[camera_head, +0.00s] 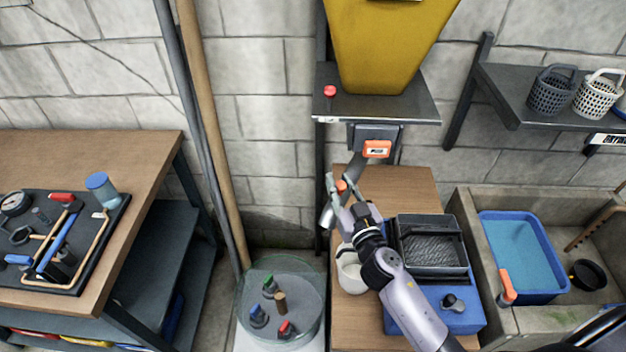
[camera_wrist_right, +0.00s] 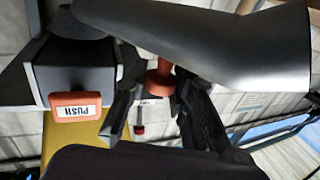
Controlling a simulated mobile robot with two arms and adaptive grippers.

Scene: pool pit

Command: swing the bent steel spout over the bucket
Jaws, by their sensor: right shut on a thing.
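The bent steel spout (camera_head: 357,163) hangs under the dispenser block with the orange PUSH button (camera_head: 377,149). Its lower end shows beside my gripper, above and left of the white bucket (camera_head: 351,277) in the head view. I cannot tell whether the outlet is over the bucket's opening. My right gripper (camera_head: 343,188) is shut on the spout's orange knob (camera_wrist_right: 160,80). In the right wrist view the spout (camera_wrist_right: 225,42) crosses the top as a wide grey tube, with the gripper (camera_wrist_right: 160,100) fingers around the knob. My arm partly covers the bucket. My left gripper is out of view.
A yellow hopper (camera_head: 388,45) stands on the shelf above. A blue box with a black tray (camera_head: 432,245) sits right of the bucket, near my forearm. A glass tank (camera_head: 250,310) is at left, by leaning poles (camera_head: 213,130). A concrete sink (camera_head: 480,235) is at right.

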